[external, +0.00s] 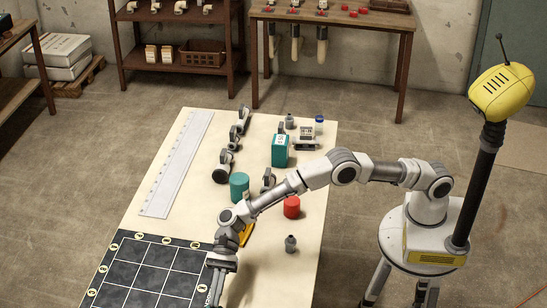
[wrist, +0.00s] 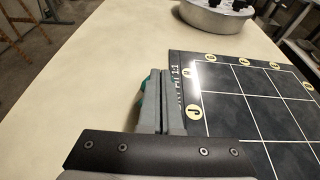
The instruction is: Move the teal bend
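My gripper (external: 213,290) is low over the near left part of the table, at the right edge of the black grid mat. In the wrist view its two grey fingers (wrist: 163,85) lie side by side with only a thin line between them, so it looks shut. A sliver of a teal thing (wrist: 143,87) shows at the left side of the fingers. The fingers hide most of it, so I cannot tell its shape or whether they touch it. In the external view I cannot make out a teal bend near the gripper.
The grid mat (external: 135,272) has round yellow marks along its border. A long pale strip (external: 178,165) lies left.

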